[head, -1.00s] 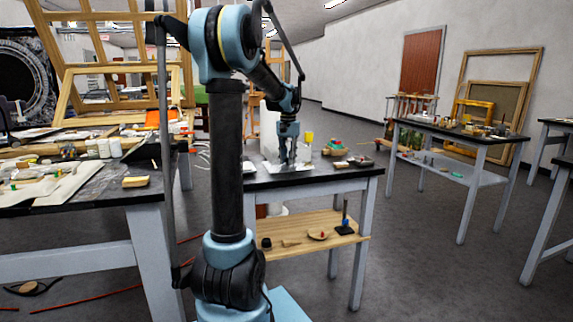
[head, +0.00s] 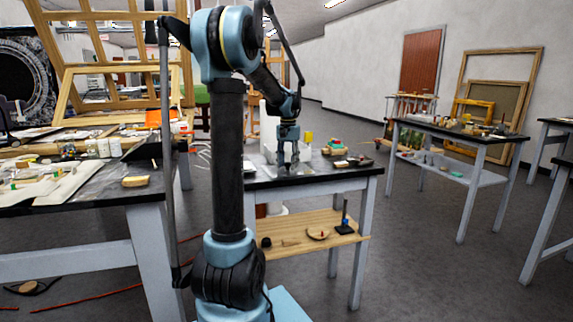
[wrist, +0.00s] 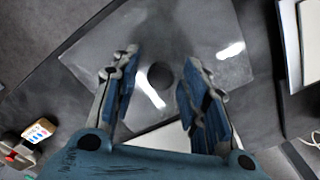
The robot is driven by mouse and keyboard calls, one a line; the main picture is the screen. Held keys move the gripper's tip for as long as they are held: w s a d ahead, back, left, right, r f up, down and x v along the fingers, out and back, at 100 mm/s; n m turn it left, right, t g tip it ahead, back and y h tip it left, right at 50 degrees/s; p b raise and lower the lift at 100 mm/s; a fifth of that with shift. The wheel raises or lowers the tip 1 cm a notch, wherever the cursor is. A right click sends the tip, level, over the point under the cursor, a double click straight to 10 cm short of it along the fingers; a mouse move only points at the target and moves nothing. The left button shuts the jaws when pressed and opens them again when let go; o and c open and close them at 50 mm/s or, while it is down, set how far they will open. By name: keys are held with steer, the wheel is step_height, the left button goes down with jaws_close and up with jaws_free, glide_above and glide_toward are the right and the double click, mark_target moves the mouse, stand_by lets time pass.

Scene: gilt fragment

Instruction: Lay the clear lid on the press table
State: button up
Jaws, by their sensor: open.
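The clear lid (wrist: 185,35) is a see-through square sheet with a dark round knob (wrist: 160,76) near its middle. It lies flat on the dark tabletop (wrist: 262,95), with light glinting off it. My gripper (wrist: 159,64) is open above the lid, one finger on each side of the knob and apart from it in the wrist view. In the head view my gripper (head: 288,164) is low over the middle table (head: 335,171), where the lid (head: 305,170) shows as a pale patch. Whether the fingertips touch the lid cannot be told.
A white-edged block or book (wrist: 308,40) lies right of the lid. A small colored object (wrist: 38,130) is at lower left. Small items stand at the table's right end, and a wooden shelf (head: 300,222) is below. A cluttered table (head: 100,190) is at left.

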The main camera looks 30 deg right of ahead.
mark_target(287, 163)
step_height(287, 163, up, 12)
stand_by(0.5)
steer(key=s+a+f+n+t, duration=0.1)
steer(key=s+a+f+n, duration=0.25)
steer(key=a, duration=0.95)
steer(key=s+a+f+n, duration=0.2)
steer(key=s+a+f, duration=0.2)
steer(key=a, duration=0.9)
steer(key=s+a+f+n, duration=0.3)
steer(key=s+a+f, duration=0.4)
steer(key=s+f, duration=0.1)
steer(key=s+a+f+n+t, duration=0.1)
steer(key=s+a+f+n, duration=0.2)
steer(key=s+a+f, duration=0.4)
step_height(287, 163, down, 4)
steer(key=shift+s+a+r, duration=0.1)
steer(key=shift+s+a, duration=0.2)
steer(key=shift+s, duration=0.15)
